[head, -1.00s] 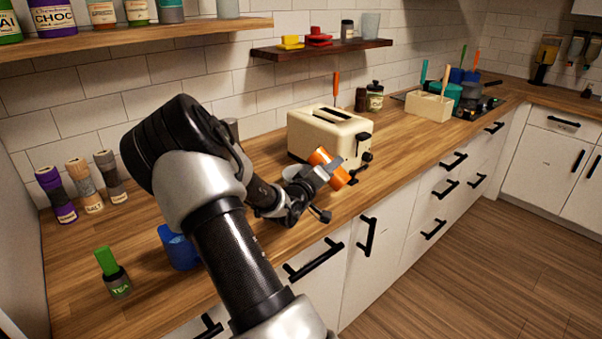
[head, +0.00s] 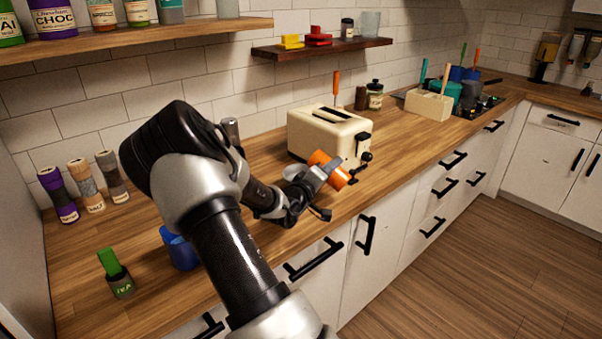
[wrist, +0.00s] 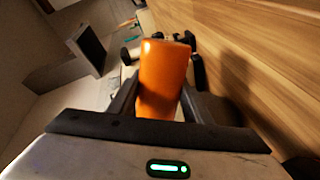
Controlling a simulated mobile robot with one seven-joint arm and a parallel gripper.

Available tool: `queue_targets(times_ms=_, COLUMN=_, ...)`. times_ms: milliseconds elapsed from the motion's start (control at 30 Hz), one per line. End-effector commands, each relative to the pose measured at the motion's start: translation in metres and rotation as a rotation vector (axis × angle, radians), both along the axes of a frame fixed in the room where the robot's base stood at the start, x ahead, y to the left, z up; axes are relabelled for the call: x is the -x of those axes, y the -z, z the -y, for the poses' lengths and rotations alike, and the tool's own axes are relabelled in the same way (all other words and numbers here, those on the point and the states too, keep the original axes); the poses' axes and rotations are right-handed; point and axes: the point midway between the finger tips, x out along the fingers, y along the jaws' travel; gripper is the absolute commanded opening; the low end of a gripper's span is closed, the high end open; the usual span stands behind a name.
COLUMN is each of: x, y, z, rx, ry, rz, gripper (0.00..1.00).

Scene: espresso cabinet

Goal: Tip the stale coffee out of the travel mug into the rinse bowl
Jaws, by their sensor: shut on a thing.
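An orange cylinder (head: 328,168), which looks like the travel mug, is held in my gripper (head: 322,174) and lies steeply tilted, its long axis sloping down to the right. It is just in front of the toaster, above the counter's front part. In the wrist view the orange mug (wrist: 163,78) sits between the two dark fingers of my gripper (wrist: 160,100), which are shut on it. Its opening and any coffee do not show. I cannot make out a rinse bowl for certain; my arm hides part of the counter.
A cream toaster (head: 328,137) stands right behind the mug. Several spice jars (head: 85,185) line the wall.

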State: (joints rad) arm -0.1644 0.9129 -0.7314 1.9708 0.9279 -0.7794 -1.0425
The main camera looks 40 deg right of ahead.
Motion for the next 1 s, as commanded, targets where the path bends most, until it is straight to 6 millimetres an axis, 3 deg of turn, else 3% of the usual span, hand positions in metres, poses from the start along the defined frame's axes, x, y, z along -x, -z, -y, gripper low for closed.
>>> queue_targets(times_ms=1000, x=-0.0009, y=0.0025, z=0.0001, rx=0.048, ry=-0.001, rz=-0.128, gripper=0.15)
